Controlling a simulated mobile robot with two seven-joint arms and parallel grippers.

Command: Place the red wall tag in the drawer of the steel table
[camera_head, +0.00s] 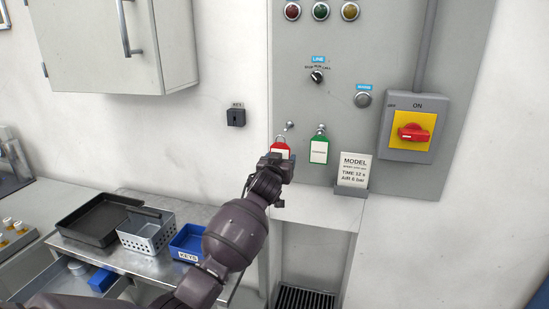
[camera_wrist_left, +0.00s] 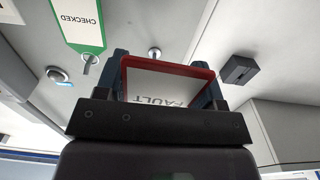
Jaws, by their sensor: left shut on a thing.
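The red wall tag (camera_head: 281,146) is a red-framed white card in front of the grey panel, near a small metal peg (camera_head: 289,125). My left gripper (camera_head: 276,161) is shut on it and covers its lower part. In the left wrist view the tag (camera_wrist_left: 165,86) sits between the fingers of my left gripper (camera_wrist_left: 166,92) and reads FAULT. The peg shows close to its edge; I cannot tell whether the tag still hangs on it. The steel table (camera_head: 112,256) stands at lower left. My right gripper is out of view.
A green CHECKED tag (camera_head: 319,148) hangs right beside the red one. A MODEL card (camera_head: 354,170) stands on a holder. On the table are a dark tray (camera_head: 85,226), a perforated metal basket (camera_head: 147,240) and a blue KEYS bin (camera_head: 188,243). A wall cabinet (camera_head: 115,50) hangs above.

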